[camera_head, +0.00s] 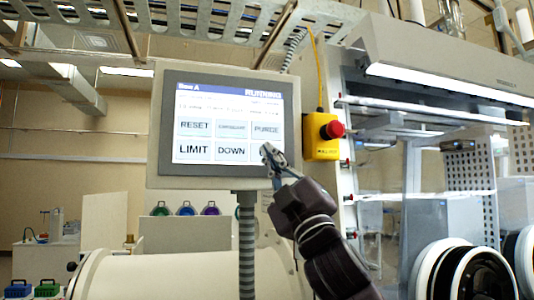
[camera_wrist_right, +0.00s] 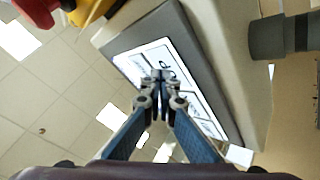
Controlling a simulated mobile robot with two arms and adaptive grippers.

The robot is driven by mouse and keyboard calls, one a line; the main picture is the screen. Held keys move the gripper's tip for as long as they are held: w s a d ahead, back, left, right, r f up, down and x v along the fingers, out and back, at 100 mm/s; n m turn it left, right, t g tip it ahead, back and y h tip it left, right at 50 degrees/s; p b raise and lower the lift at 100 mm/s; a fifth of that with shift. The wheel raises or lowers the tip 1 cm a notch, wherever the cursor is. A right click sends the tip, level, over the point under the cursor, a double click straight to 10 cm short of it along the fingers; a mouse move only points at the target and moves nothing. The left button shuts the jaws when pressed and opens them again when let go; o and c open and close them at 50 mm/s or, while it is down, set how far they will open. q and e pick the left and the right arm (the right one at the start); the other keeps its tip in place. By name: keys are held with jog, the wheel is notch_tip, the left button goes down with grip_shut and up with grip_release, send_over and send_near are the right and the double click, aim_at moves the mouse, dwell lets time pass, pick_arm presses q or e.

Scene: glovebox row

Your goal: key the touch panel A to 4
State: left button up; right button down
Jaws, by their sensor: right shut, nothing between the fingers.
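The touch panel (camera_head: 155,130) is a grey-framed box on a post. Its lit screen (camera_head: 215,110) has a blue title bar ending in "A", with "RUNNING" at the right. Small text below is too blurred to read. Its buttons include RESET, PURGE, LIMIT and DOWN; the top middle label is unclear. My right gripper (camera_head: 267,151) is shut and empty, its tips over the lower right button, whose label they hide. In the wrist view the shut fingertips (camera_wrist_right: 158,78) overlap the screen (camera_wrist_right: 188,80); I cannot tell whether they touch it. My left gripper is not in view.
A yellow box with a red stop button (camera_head: 333,130) sits just right of the panel. A flexible conduit (camera_head: 247,245) runs below the panel, in front of a large pale cylinder (camera_head: 170,275). Glovebox ports (camera_head: 470,272) are at the lower right.

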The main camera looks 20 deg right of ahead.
jog(key=shift+s, duration=0.8)
jog(key=shift+s+d, duration=0.15)
jog(key=shift+s, duration=2.3)
